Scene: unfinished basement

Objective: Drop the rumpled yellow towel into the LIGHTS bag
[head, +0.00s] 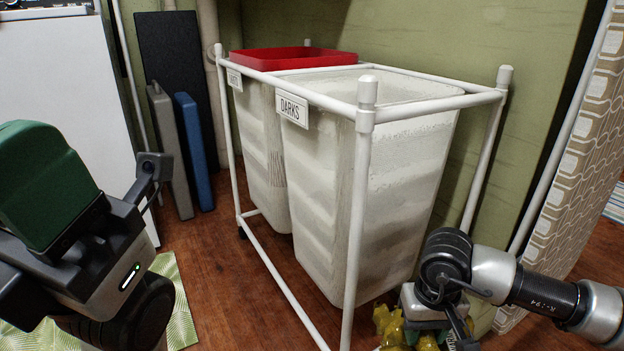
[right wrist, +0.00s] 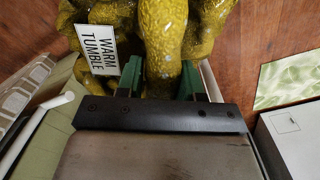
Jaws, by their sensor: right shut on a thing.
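The rumpled yellow towel (head: 390,326) hangs low at the bottom of the head view, right of the bag frame and partly cut off. It also fills the top of the right wrist view (right wrist: 150,28), with a white "WARM TUMBLE" tag. My right gripper (head: 428,330) is shut on it, its green fingers either side of a fold. The bag with the small, hard-to-read sign, seemingly LIGHTS (head: 262,140), is the farther one in the white frame. A red tray-like thing (head: 290,58) lies over its top. My left gripper (head: 45,175) is close at left; its jaw gap is hidden.
The nearer DARKS bag (head: 380,180) has an uncovered top. White frame posts (head: 358,220) rise around both bags. A white appliance (head: 55,80) stands left, with grey and blue panels (head: 195,150) by the wall. A patterned board (head: 575,150) stands right.

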